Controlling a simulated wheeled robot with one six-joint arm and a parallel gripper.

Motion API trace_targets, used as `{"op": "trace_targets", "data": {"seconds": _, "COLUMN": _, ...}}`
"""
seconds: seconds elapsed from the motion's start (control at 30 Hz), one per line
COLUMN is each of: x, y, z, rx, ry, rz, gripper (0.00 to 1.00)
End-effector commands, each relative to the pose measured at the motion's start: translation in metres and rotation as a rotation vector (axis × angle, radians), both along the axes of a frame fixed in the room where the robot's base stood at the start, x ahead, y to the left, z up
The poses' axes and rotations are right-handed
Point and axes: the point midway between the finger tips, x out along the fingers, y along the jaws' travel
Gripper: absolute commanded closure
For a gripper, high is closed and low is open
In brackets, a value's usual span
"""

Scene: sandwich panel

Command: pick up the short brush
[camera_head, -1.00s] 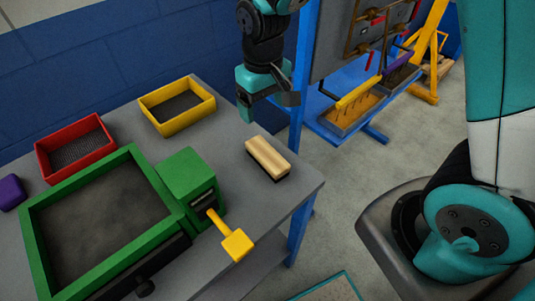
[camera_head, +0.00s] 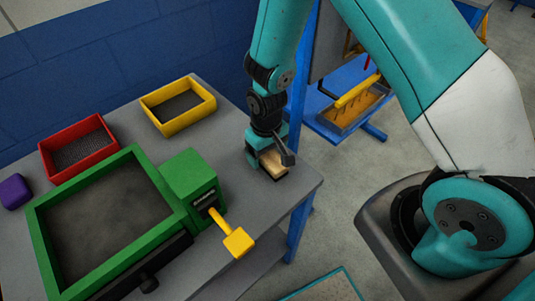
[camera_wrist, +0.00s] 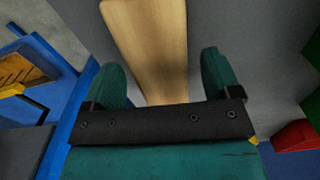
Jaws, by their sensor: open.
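The short brush (camera_head: 272,164) is a pale wooden block with dark bristles below, lying on the right end of the grey table. My gripper (camera_head: 266,158) is over it and hides part of it in the head view. In the wrist view, the brush's wooden back (camera_wrist: 152,45) runs up from between the two teal fingers of my open gripper (camera_wrist: 160,80). Gaps show on both sides of the wood, so the fingers look apart from it. The bristles are hidden in the wrist view.
A green tray (camera_head: 45,245) with a green box (camera_head: 190,175) and yellow handle (camera_head: 238,242) stands left of the brush. A yellow bin (camera_head: 180,120), a red bin (camera_head: 90,160) and a purple block (camera_head: 15,192) are farther left. A blue stand (camera_head: 350,75) is at the right.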

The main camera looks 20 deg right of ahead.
Motion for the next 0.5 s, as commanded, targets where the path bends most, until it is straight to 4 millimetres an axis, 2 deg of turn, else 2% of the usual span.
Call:
{"op": "trace_targets", "data": {"seconds": 0.13, "x": -0.0001, "y": 0.0001, "z": -0.0124, "rx": 0.000, "ry": 0.000, "rz": 0.000, "gripper": 0.17}}
{"op": "trace_targets", "data": {"seconds": 0.37, "x": 0.0003, "y": 0.0004, "z": -0.0136, "rx": 0.000, "ry": -0.002, "rz": 0.000, "gripper": 0.17}}
{"op": "trace_targets", "data": {"seconds": 0.5, "x": 0.0003, "y": 0.0004, "z": -0.0135, "rx": 0.000, "ry": -0.001, "rz": 0.000, "gripper": 0.49}}
